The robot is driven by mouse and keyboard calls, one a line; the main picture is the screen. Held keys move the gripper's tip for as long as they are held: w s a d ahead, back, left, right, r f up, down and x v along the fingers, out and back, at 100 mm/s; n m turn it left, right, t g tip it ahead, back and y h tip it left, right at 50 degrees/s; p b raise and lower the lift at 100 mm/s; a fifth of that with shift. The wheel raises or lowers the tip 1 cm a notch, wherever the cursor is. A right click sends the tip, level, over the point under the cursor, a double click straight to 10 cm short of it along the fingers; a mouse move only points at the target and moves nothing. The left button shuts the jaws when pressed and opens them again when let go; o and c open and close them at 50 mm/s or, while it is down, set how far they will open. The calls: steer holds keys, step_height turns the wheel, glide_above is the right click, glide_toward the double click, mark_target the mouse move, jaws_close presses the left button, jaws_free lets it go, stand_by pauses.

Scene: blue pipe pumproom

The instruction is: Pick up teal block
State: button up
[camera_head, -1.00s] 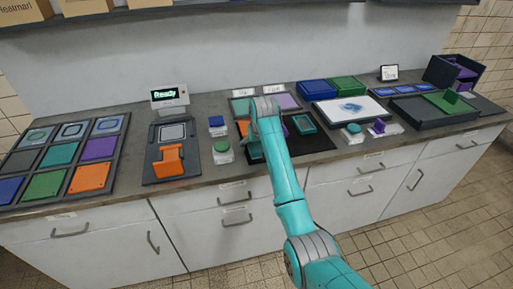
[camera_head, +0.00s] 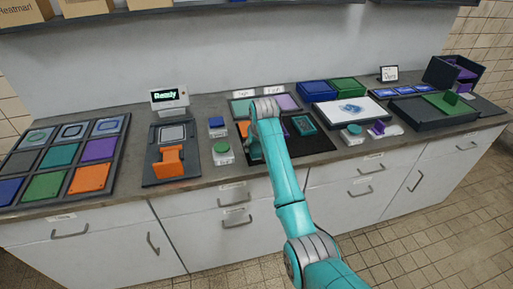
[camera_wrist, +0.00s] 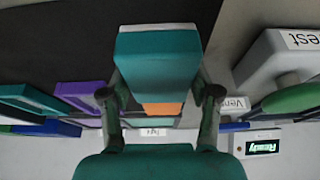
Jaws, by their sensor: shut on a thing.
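The teal block (camera_wrist: 158,58) is between the two dark fingers of my gripper (camera_wrist: 159,94) in the wrist view. The fingers press on its two sides, and the gripper is shut on it. In the head view my turquoise arm reaches over the counter to the dark mat. The arm covers most of the gripper and the block there, so I cannot tell whether the block is clear of the mat.
A black mat (camera_head: 318,144) holds a small teal-rimmed tray (camera_head: 303,125) right of my arm. A device reading "Ready" (camera_head: 170,97), a green-topped button (camera_head: 222,153) and a blue-topped button (camera_head: 216,126) stand to the left. A tile panel (camera_head: 72,135) lies far left.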

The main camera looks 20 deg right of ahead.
step_height(320, 180, up, 10)
steer(key=shift+r, duration=0.25)
stand_by(0.3)
